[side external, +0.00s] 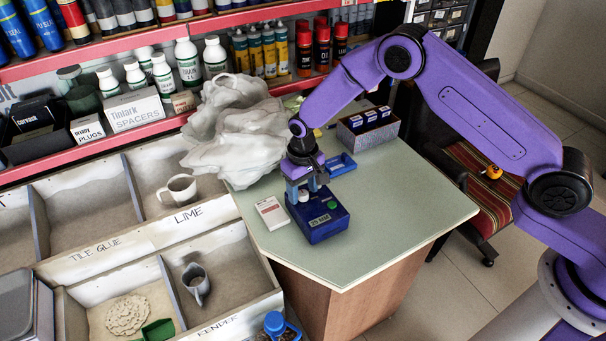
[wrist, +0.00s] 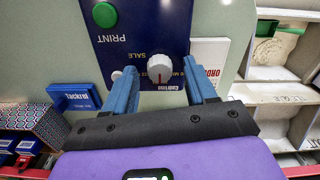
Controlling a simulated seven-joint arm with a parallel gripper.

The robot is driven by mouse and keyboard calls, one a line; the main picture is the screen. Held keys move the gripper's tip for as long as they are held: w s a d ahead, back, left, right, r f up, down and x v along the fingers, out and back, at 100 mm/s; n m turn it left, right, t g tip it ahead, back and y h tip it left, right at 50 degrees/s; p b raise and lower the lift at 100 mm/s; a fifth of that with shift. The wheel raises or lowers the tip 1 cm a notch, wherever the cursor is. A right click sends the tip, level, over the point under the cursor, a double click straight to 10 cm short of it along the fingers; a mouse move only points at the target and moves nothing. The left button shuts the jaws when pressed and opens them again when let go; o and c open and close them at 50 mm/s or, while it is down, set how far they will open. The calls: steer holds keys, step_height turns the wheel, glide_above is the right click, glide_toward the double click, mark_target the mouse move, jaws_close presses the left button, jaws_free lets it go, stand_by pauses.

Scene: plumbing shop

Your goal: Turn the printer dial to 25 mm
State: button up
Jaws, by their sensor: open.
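The blue printer (side external: 322,226) stands on the green-topped counter, with a green PRINT button (wrist: 105,15) and a small display on its front edge in the side view. Its dial (wrist: 160,69) is a light grey round knob with a red mark, pointing toward my gripper in the wrist view. The scale around the dial is partly legible only as small lettering; I cannot read the setting. My gripper (wrist: 164,85) is open, with its two blue fingers on either side of the dial and apart from it. In the side view my gripper (side external: 304,190) is directly over the dial.
A white card box (side external: 271,212) lies left of the printer. Crumpled grey plastic (side external: 235,130) covers the counter's back left. The counter's right side is clear.

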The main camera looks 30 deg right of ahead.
mark_target(303, 193)
step_height(303, 193, up, 17)
stand_by(0.5)
steer(key=shift+r, duration=0.1)
steer(key=s+d+r+n, duration=0.3)
steer(key=s, duration=0.6)
steer(key=s+d+r+n, duration=0.2)
steer(key=s+d+r, duration=0.15)
steer(key=s, duration=0.55)
steer(key=s+d+n, duration=0.2)
steer(key=s+d, duration=0.4)
steer(key=s, duration=0.3)
steer(key=s+d+n, duration=0.3)
steer(key=s+d, duration=0.3)
steer(key=s, duration=0.3)
steer(key=shift+d+n, duration=0.2)
steer(key=shift+n, duration=0.1)
